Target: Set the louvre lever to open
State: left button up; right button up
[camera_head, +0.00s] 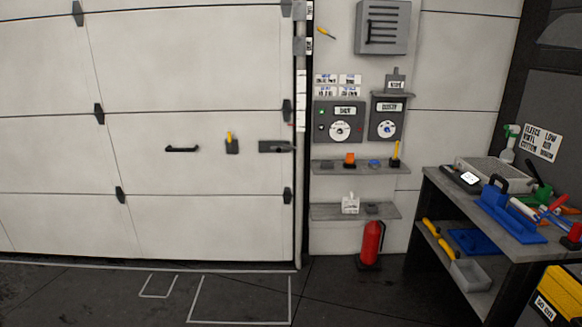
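A grey louvre box (383,27) with dark horizontal slats is fixed high on the wall, right of the large panelled door. A thin dark upright bar (369,31) shows at the left side of its slats; I cannot tell whether this is the louvre lever or how it is set. A small yellow-handled item (326,33) sits tilted on the wall to the left of the box; I cannot tell what it is. Neither of my grippers shows in the head view.
Below the louvre are two control boxes with dials (339,128), (386,126) and two shelves (362,168), (356,211). A red extinguisher (371,243) stands on the floor beneath. A cluttered workbench (431,183) stands at the right. The floor before the door is clear, with taped outlines.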

aim_at(321, 30)
jog(key=i, duration=0.75)
jog(key=i+j+z, duration=0.1)
jog(key=i, duration=0.65)
jog(key=i+j, duration=0.15)
jog(key=i, duration=0.6)
jog(key=i+j+z, duration=0.1)
jog(key=i+z, duration=0.35)
jog(key=u, duration=0.2)
